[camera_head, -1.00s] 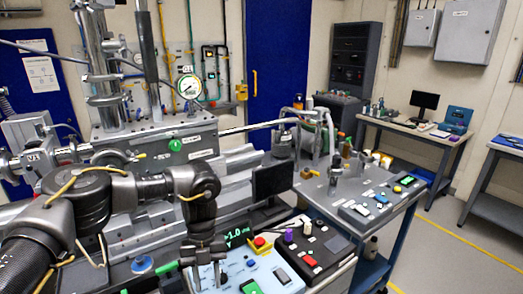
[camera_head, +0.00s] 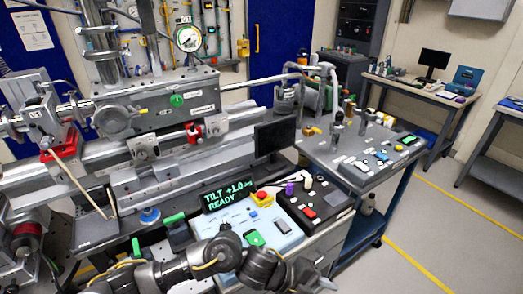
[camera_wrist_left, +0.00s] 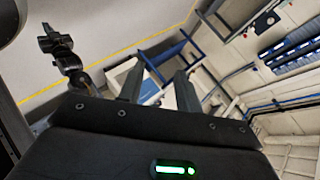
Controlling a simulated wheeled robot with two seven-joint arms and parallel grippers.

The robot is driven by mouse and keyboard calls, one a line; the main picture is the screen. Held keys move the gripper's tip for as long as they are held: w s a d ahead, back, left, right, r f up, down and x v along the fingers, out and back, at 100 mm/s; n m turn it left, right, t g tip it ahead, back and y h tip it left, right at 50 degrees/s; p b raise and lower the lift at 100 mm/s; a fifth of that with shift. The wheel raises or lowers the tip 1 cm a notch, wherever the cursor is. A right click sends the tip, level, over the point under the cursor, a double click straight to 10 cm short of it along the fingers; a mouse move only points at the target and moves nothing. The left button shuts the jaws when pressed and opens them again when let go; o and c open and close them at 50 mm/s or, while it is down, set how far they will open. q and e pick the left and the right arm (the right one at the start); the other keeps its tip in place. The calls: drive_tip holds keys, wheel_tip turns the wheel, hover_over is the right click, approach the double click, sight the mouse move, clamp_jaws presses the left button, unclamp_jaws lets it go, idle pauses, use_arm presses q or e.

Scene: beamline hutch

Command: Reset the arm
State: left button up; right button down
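My left arm (camera_head: 225,255) crosses the bottom of the head view, bent, in front of the control panel. Its gripper is not clear there. In the left wrist view the two dark fingers of my left gripper (camera_wrist_left: 158,88) stand apart with nothing between them. A green light (camera_wrist_left: 176,170) glows on its housing. The pale blue control panel (camera_head: 284,238) is just beyond the arm, which hides its near part. Its display (camera_head: 228,195) reads "TILT +1.0" and "READY". A red knob (camera_head: 262,197) sits on a yellow base. My right gripper is not identifiable.
A black panel (camera_head: 325,209) with a purple knob adjoins on the right. Beamline rails (camera_head: 190,165) and a monitor (camera_head: 276,138) stand behind. A grey bench (camera_head: 375,145) carries small instruments. Floor (camera_head: 440,215) is clear at right.

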use_arm(q)
drive_tip(key=w+a+f+n+t+y, duration=0.1)
drive_tip(key=w+a+n+t+y, duration=0.25)
drive_tip(key=a+n+t, duration=1)
drive_tip(key=s+a+f+n+g+y, duration=0.3)
drive_tip(key=s+a+n, duration=0.25)
drive_tip(key=a, duration=0.35)
drive_tip(key=s+a+f+n+g+y, duration=0.2)
drive_tip(key=s+a+n+g, duration=0.1)
drive_tip(key=s+a+n, duration=0.4)
drive_tip(key=s+a+f+n+g+y, duration=0.3)
drive_tip(key=s+a, duration=0.2)
drive_tip(key=a, duration=0.5)
wheel_tip(320, 180, down, 27)
drive_tip(key=s+g, duration=0.1)
drive_tip(key=s, duration=0.1)
drive_tip(key=s+a+f+g, duration=0.1)
drive_tip(key=s+a+f, duration=0.1)
drive_tip(key=s+f, duration=1.2)
drive_tip(key=shift+s+a+f, duration=0.15)
drive_tip(key=shift+s+a, duration=0.25)
drive_tip(key=shift+s, duration=0.6)
